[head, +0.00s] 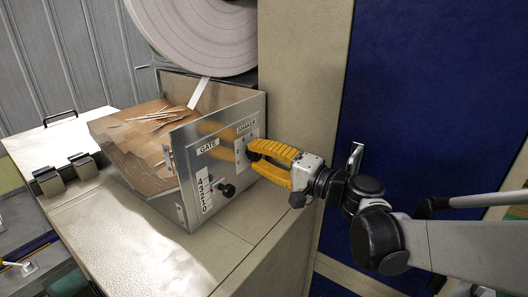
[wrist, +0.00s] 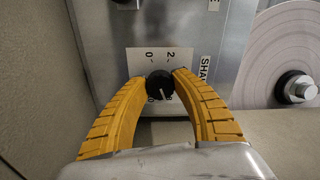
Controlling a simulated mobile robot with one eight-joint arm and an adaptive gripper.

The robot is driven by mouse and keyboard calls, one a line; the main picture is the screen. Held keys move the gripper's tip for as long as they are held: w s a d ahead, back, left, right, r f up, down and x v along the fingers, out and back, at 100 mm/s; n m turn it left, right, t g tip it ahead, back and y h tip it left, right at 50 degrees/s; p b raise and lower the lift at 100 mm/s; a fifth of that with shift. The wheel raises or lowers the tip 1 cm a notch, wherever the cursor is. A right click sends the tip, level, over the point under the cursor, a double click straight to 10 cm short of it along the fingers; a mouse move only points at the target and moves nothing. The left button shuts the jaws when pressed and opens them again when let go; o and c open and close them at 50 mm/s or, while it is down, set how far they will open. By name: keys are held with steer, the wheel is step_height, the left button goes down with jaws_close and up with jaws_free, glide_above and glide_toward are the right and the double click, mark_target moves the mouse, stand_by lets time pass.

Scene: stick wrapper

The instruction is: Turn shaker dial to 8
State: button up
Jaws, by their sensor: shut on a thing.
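The shaker dial (wrist: 160,86) is a small black knob with a light pointer line, on a white scale plate (wrist: 138,58) showing 0 and 2; the other numbers are hidden or unclear. The pointer slants toward the lower right in the wrist view. My yellow gripper (wrist: 160,80) is shut on the dial, one finger on each side. In the head view my gripper (head: 250,158) reaches the metal panel (head: 232,197) below the SHAKER label (head: 246,127) and hides the dial.
The GATE label (head: 208,147) and a black gate knob (head: 227,191) are on the same panel, left of my gripper. A bin of wooden sticks (head: 130,145) lies behind the panel. A large paper roll (head: 195,30) hangs above. A blue panel (head: 410,90) stands at right.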

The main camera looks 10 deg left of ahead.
steer(key=shift+n, duration=0.3)
steer(key=o, duration=1.2)
steer(key=v, duration=1.2)
